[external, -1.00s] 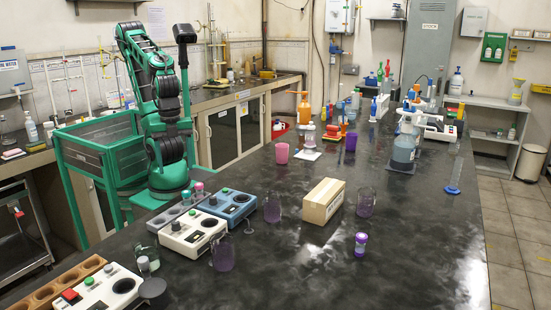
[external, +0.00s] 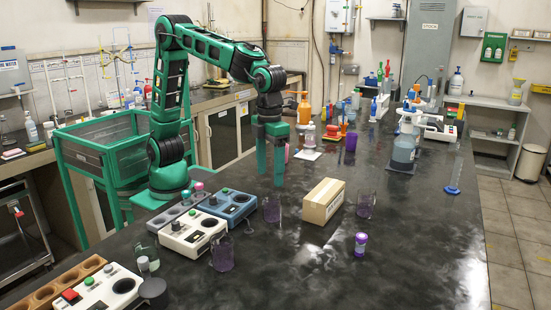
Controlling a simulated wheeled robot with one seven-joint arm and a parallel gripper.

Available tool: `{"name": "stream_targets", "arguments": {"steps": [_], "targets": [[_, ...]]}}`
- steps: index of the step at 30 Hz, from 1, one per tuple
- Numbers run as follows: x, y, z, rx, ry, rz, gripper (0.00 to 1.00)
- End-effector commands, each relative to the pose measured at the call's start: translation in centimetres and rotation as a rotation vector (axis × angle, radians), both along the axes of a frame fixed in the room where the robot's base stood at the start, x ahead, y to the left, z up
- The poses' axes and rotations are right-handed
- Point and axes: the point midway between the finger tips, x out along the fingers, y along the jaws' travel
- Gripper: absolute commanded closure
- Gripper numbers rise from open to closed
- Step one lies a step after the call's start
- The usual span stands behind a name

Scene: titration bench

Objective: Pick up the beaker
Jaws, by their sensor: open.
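Several clear glass beakers with a purple tint stand on the dark bench: one (external: 272,209) left of the cardboard box, one (external: 366,205) right of the box, and one (external: 222,254) by the white device at the front. I cannot tell which one the task means. My green gripper (external: 270,180) is open and points down, its two fingers apart with nothing seen between them. In the picture it is just above the beaker left of the box. I cannot tell how far apart they are in depth.
A cardboard box (external: 323,201) stands right of the near beaker. A blue device (external: 228,206) and a white device (external: 193,232) stand to the left. A purple hourglass-shaped item (external: 361,244) is at the front. The right front of the bench is clear.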

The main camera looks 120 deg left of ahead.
Motion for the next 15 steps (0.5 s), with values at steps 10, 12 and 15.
{"name": "stream_targets", "arguments": {"steps": [10,12,15], "targets": [[0.3,0.1,-4.3,0.002,0.002,-0.016,0.35],[0.3,0.1,-5.0,0.002,0.001,-0.016,0.35],[0.3,0.1,-5.5,0.002,0.000,-0.015,0.35]]}}
